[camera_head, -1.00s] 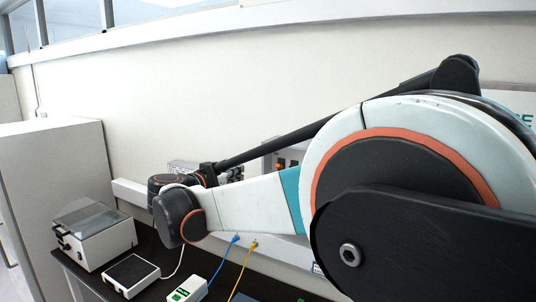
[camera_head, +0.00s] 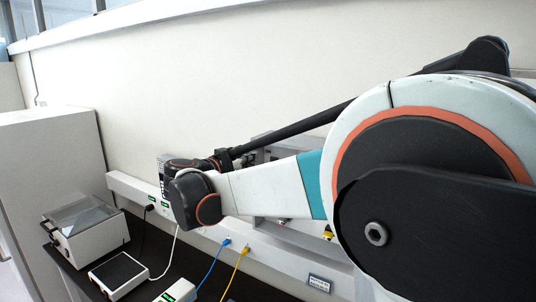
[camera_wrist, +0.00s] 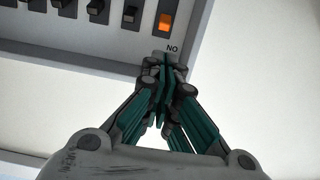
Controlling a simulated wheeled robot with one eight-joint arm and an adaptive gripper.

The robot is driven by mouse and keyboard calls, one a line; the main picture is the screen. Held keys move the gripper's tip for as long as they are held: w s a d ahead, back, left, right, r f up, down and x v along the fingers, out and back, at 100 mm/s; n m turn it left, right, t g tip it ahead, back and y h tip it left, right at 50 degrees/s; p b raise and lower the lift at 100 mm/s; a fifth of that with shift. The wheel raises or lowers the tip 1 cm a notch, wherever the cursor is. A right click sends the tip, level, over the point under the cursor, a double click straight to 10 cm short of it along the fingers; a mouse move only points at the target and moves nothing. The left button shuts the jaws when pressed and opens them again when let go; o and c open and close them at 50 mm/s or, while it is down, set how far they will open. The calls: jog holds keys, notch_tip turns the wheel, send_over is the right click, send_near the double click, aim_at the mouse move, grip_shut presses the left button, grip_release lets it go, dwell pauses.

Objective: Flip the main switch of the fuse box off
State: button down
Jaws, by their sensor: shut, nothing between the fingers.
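The fuse box (camera_wrist: 95,46) fills the upper left of the wrist view as a grey panel. A row of black switches (camera_wrist: 97,8) runs along its top edge in that view. At the right end of the row is an orange-lit switch (camera_wrist: 167,22), with a label reading "NO" below it. My gripper (camera_wrist: 166,60) is shut and empty. Its fingertips overlap the panel's edge just below the label; I cannot tell whether they touch. In the head view my arm hides most of the fuse box and the gripper.
A pale wall lies behind the box. In the head view a white trunking (camera_head: 133,190) runs along the wall with blue and yellow cables (camera_head: 241,262). A white device with a clear lid (camera_head: 85,232) and a black-topped device (camera_head: 118,274) stand on the dark bench.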

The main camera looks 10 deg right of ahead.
jog(key=shift+s+a+r, duration=0.1)
jog(key=shift+s+a, duration=0.05)
jog(key=p+x, duration=0.2)
jog(key=x, duration=0.8)
dwell(0.5)
jog(key=shift+a+t+h+b, duration=0.1)
jog(key=shift+t+h+b, duration=0.2)
jog(key=shift+b, duration=0.4)
